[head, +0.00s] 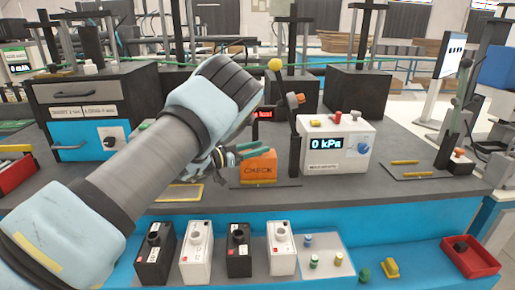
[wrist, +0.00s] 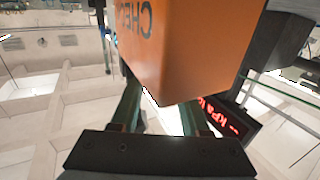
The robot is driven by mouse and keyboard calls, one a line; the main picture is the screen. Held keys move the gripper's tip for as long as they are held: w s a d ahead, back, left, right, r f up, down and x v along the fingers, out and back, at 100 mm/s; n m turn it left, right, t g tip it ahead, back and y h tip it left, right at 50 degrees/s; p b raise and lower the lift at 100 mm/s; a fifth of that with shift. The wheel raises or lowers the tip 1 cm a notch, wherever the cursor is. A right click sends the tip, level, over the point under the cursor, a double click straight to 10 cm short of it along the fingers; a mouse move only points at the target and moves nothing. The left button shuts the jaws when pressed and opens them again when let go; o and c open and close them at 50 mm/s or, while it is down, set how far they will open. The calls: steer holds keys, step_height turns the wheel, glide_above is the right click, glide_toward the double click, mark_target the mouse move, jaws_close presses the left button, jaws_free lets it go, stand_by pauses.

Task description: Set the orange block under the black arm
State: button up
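The orange block (head: 258,168), marked CHECK, is just above or on a dark base plate (head: 282,184); I cannot tell if it touches. My gripper (head: 240,153) reaches it from the left, with green fingers at its upper left. In the wrist view the orange block (wrist: 185,50) fills the upper middle between the green fingers (wrist: 162,118) and hides their tips. The gripper looks shut on it.
A white box (head: 335,145) reading 0 kPa stands right of the post. A small red display (head: 262,114) is behind the block. A yellow-edged mat (head: 180,194) lies left. Black and white battery-like boxes (head: 240,250) stand in front.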

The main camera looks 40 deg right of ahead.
steer(key=o, duration=0.4)
steer(key=shift+r, duration=0.15)
steer(key=shift+a, duration=0.25)
steer(key=b+v, duration=0.4)
steer(key=v, duration=0.7)
steer(key=shift+a, duration=0.25)
